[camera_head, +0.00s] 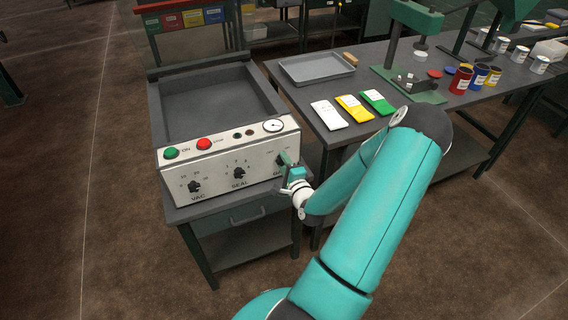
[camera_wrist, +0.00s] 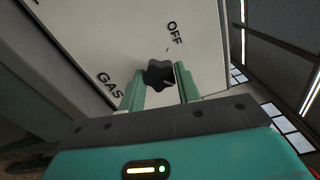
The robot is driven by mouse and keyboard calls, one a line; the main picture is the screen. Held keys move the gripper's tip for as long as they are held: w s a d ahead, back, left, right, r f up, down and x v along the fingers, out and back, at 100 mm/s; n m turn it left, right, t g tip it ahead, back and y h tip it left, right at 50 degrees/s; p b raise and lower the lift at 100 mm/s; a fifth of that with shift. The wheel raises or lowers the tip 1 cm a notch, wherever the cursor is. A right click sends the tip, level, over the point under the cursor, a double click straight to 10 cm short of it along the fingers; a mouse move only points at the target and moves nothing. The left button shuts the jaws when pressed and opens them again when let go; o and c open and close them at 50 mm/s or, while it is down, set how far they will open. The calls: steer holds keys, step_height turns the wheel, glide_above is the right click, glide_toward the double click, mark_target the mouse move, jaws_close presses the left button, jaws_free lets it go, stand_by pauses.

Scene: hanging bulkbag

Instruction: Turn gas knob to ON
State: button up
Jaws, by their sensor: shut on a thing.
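The gas knob (camera_wrist: 158,72) is black and lobed, on a pale panel with the labels GAS and OFF in the wrist view. Its pointer direction is hard to tell. My gripper (camera_wrist: 160,84) is shut on the knob, with one green finger on each side of it. In the head view my gripper (camera_head: 287,164) is at the right end of the sealer's front panel (camera_head: 215,174) and mostly hides the knob and its label.
The panel also has a VAC knob (camera_head: 194,186), a SEAL knob (camera_head: 239,172), a green button (camera_head: 171,153), a red button (camera_head: 204,144) and a gauge (camera_head: 273,126). A workbench (camera_head: 340,88) with a tray, coloured packets and cans stands close on the right.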

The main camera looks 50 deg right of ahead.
steer(key=o, duration=1)
steer(key=shift+s, duration=0.1)
steer(key=v, duration=1.3)
steer(key=shift+s+a, duration=0.25)
steer(key=shift+f, duration=0.1)
